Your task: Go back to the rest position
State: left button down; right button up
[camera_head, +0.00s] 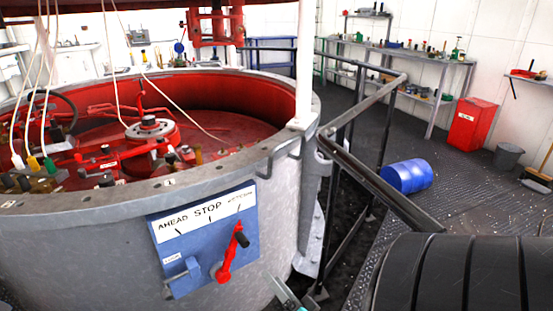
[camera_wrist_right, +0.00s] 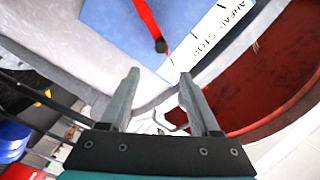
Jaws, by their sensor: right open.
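My right gripper (camera_head: 286,296) shows at the bottom edge of the head view, below and to the right of the blue control panel (camera_head: 170,235). Its two grey fingers show apart and empty in the right wrist view (camera_wrist_right: 157,82). The panel carries a white strip reading AHEAD, STOP and a third word, blurred. A red lever (camera_head: 228,258) with a black knob leans up and right, toward the third word. In the right wrist view the red lever (camera_wrist_right: 146,18) lies beyond the fingertips, apart from them. My left gripper is not in view.
A large grey round housing (camera_head: 110,240) with a red interior fills the left. A dark metal railing (camera_head: 370,180) stands to its right. A blue drum (camera_head: 408,176) lies on the deck, with a red cabinet (camera_head: 472,124) and a grey bin (camera_head: 507,156) behind. Deck between them is open.

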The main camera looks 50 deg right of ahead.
dwell(0.3)
jog(key=s+a+f+n+g+y+p, duration=0.2)
jog(key=s+a+f+n+g, duration=0.25)
jog(key=f, duration=0.35)
jog(key=s+a+f+n+g+y+p, duration=0.2)
jog(key=s+a+f+n+g, duration=0.15)
jog(key=a+f, duration=0.4)
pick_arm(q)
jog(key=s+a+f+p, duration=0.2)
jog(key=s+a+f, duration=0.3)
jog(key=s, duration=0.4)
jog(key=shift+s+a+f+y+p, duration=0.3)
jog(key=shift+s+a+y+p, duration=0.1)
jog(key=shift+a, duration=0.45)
pick_arm(e)
jog(key=s+a+f+n+g, duration=0.2)
jog(key=s+f+n+g, duration=0.1)
jog(key=s, duration=0.3)
jog(key=s+a+f+n+g+y, duration=0.1)
jog(key=s+a+f+n+g, duration=0.1)
jog(key=s+f+n, duration=0.3)
jog(key=s+n+g, duration=0.1)
jog(key=s, duration=0.1)
jog(key=shift+s+f+g, duration=0.3)
jog(key=shift+f+g, duration=0.05)
jog(key=shift+g, duration=0.05)
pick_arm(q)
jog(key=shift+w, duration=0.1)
